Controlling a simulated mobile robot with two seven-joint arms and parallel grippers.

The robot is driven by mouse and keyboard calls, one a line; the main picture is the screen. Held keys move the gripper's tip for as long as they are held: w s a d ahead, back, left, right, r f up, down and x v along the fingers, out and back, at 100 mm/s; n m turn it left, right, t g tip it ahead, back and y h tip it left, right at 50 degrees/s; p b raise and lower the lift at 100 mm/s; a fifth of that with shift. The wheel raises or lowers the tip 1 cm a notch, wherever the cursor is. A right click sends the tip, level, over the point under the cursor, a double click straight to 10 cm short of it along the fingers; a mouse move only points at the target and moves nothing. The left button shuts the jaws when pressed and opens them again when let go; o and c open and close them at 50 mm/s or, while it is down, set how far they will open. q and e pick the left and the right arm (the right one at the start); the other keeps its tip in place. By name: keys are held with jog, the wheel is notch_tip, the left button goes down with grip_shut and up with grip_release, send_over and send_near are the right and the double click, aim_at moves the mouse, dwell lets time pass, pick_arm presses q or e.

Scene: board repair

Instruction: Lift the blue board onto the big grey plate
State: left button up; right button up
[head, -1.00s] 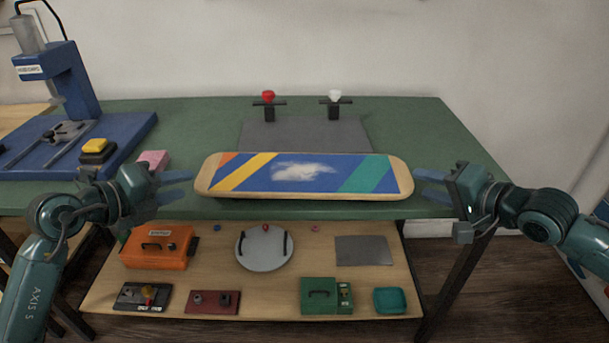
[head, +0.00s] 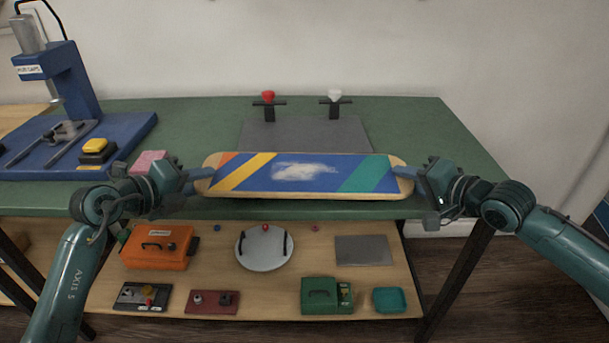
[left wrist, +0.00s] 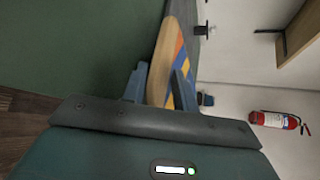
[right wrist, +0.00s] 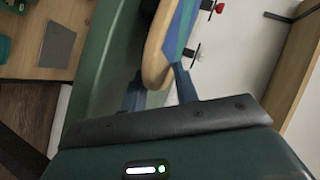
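The blue board (head: 310,174) has rounded wooden ends, orange, yellow and green stripes and a pale cloud-like patch. It lies level along the front edge of the green table. The big grey plate (head: 305,134) lies flat just behind it. My left gripper (head: 196,178) is at the board's left end; in the left wrist view, its open fingers (left wrist: 158,88) stand either side of that end. My right gripper (head: 417,178) is at the right end; in the right wrist view, its open fingers (right wrist: 160,92) straddle the tip. Exact finger contact is unclear.
A red-topped clamp (head: 268,102) and a white-topped clamp (head: 334,102) stand at the plate's back edge. A blue press (head: 60,110), a yellow-topped block (head: 96,149) and a pink block (head: 150,162) are at left. The table (head: 430,130) is clear right of the plate.

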pick_arm(q)
jog(key=shift+c, duration=1.4)
pick_arm(e)
jog(key=c, duration=0.3)
pick_arm(q)
grip_shut()
pick_arm(e)
grip_shut()
pick_arm(q)
jog(key=shift+d+f, duration=0.1)
jog(key=shift+r, duration=0.2)
pick_arm(e)
jog(key=shift+r, duration=0.15)
